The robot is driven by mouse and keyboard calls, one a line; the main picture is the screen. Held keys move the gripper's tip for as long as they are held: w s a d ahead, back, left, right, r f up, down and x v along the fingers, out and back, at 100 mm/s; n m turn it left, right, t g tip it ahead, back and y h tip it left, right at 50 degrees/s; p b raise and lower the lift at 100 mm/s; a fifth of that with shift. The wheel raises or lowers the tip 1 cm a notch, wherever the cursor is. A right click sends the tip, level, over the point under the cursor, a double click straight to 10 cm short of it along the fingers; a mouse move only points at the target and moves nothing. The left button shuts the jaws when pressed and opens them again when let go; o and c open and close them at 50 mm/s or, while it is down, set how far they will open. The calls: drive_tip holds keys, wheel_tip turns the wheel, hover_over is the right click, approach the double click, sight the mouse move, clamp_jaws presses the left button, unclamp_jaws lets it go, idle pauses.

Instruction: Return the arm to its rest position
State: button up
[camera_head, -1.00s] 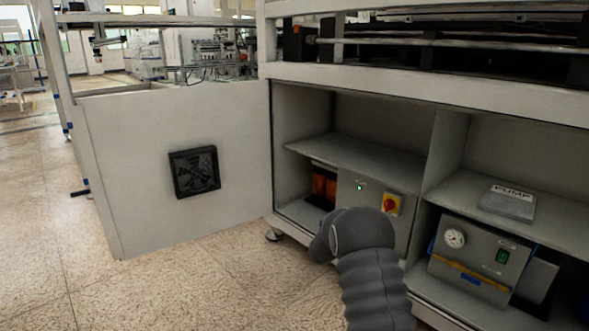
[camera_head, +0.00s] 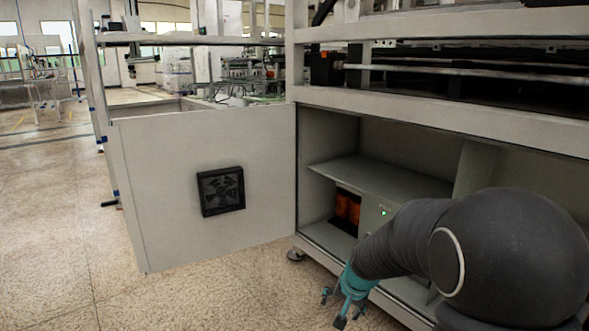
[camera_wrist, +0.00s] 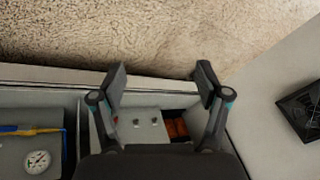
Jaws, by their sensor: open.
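My arm, in a dark grey sleeve, reaches in from the lower right of the head view. My gripper (camera_head: 345,300) has teal parts and points downward in front of the cabinet's lower edge, over the floor. In the wrist view my gripper (camera_wrist: 160,80) shows two dark fingers spread wide apart with nothing between them. It is open and empty. Part of the right side of the cabinet is hidden behind my arm.
The open cabinet (camera_head: 440,115) holds a grey control box with a green light (camera_head: 383,212) and orange parts (camera_head: 347,207). Its open door (camera_head: 150,190) carries a black vent (camera_head: 221,191). A gauge (camera_wrist: 38,162) shows in the wrist view. The speckled floor (camera_head: 60,200) at left is clear.

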drive_tip(key=s+d+r+n+h+p, duration=0.1)
drive_tip(key=s+d+r+n+p, duration=0.1)
drive_tip(key=s+r, duration=0.9)
drive_tip(key=s+d+r+n+t+p, duration=0.1)
drive_tip(key=s+r+p, duration=0.4)
drive_tip(key=s+r, duration=0.7)
drive_tip(key=shift+s+d+n+h, duration=0.45)
drive_tip(key=shift+s+n, duration=0.35)
drive_tip(key=shift+s, duration=1.95)
drive_tip(key=shift+r, duration=0.1)
